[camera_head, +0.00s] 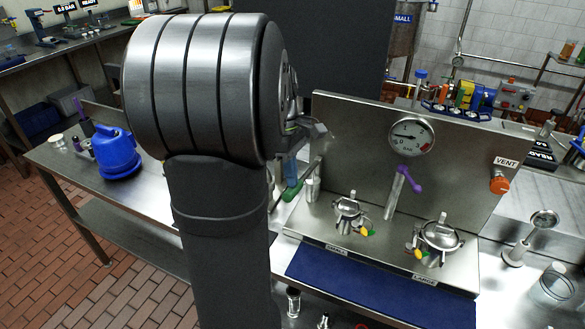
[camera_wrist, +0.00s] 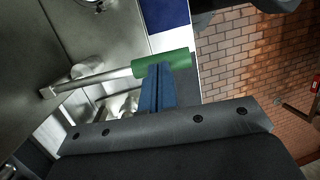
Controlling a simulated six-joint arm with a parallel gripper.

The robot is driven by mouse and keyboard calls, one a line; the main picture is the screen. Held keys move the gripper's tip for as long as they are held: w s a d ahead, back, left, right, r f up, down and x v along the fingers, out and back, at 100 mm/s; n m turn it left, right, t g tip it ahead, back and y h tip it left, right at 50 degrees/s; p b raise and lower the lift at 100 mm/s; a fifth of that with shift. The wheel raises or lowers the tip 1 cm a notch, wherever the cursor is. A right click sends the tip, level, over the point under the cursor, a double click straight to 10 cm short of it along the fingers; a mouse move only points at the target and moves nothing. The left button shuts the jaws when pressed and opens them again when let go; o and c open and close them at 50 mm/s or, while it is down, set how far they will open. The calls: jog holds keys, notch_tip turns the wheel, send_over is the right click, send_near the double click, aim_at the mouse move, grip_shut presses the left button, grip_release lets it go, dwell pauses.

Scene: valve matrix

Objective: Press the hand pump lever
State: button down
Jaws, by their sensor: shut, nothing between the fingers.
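The hand pump lever is a metal rod with a green grip (camera_wrist: 180,61) in the wrist view, running from the steel panel on the left to the grip. Its green end also shows in the camera_head view (camera_head: 291,193), beside my wrist. My gripper (camera_wrist: 158,72) has its blue fingers together with nothing between them. The fingertips overlap the middle of the green grip in the wrist view; I cannot tell whether they touch it. In the camera_head view my own arm hides part of this area.
A steel panel (camera_head: 345,125) carries a round gauge (camera_head: 411,137), a purple-handled lever (camera_head: 408,178) and an orange vent knob (camera_head: 499,185). Two lidded vessels (camera_head: 348,209) (camera_head: 440,237) stand on its ledge. A blue mat (camera_head: 370,290) lies in front. A blue container (camera_head: 116,153) stands left.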

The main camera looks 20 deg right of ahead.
jog(key=shift+t+h, duration=0.8)
jog(key=f, duration=0.3)
jog(key=s+a+f, duration=0.1)
jog(key=f, duration=0.1)
jog(key=shift+s+a+f, duration=0.1)
jog(key=shift+f, duration=0.05)
jog(key=shift+s+a+f, duration=0.1)
jog(key=shift+s+f, duration=0.05)
jog(key=shift+f, duration=0.3)
jog(key=s+d+r+v, duration=0.1)
jog(key=s+d+v, duration=0.1)
jog(key=v, duration=1.2)
send_over(289, 195)
jog(key=w+a, duration=0.2)
jog(key=w, duration=0.2)
jog(key=shift+w, duration=0.15)
jog(key=shift+f, duration=0.1)
